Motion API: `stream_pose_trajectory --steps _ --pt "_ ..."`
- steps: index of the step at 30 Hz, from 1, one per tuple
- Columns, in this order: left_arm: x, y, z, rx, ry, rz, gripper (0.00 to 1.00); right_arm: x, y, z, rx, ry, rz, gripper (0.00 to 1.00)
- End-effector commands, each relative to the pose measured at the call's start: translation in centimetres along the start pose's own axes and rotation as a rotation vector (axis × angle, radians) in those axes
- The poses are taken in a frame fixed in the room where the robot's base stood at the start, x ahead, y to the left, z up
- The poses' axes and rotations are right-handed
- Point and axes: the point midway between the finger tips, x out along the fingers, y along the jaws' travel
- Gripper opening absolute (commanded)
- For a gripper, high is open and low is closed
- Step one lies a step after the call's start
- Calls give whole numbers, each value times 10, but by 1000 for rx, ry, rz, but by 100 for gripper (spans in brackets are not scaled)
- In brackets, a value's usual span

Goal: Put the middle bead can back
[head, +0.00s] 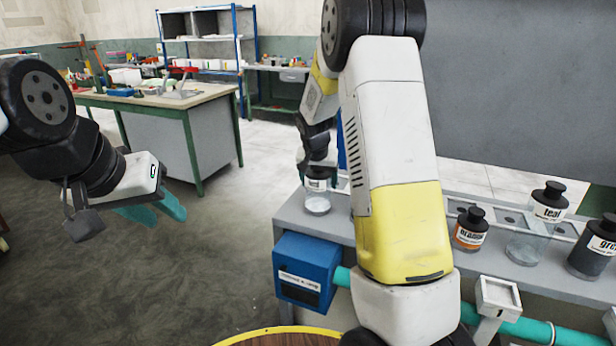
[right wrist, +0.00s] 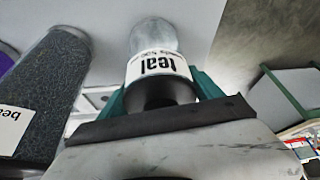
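My right gripper (head: 318,168) is at the far left end of the grey bench, partly hidden by its own arm. In that view a dark grainy can (right wrist: 48,90) with a label starting "bea" stands to the left. My left gripper (head: 153,212) is empty, off the bench at left, its teal fingers apart.
A blue box (head: 305,272) and teal pipe are at the bench front. My right arm hides the bench's middle.

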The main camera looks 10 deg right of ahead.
Motion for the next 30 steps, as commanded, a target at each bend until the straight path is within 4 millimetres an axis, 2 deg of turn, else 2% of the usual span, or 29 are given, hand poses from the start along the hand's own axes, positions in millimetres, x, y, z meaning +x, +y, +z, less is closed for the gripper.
stream_pose_trajectory --steps 1,2,14,17,24,30 --pt "0 0 0 0 0 0 36 0 0 0 0 0 0 87" --pt "0 0 0 0 0 0 36 0 0 0 0 -1 0 93" --pt "0 0 0 0 0 0 36 -5 0 -2 0 1 -1 93" --pt "0 0 0 0 0 0 36 -19 -1 -2 0 3 -2 93" --pt "0 0 0 0 0 0 36 -70 -1 -2 -1 3 -4 93" --pt "0 0 0 0 0 0 36 -106 -1 -2 0 2 -3 93"
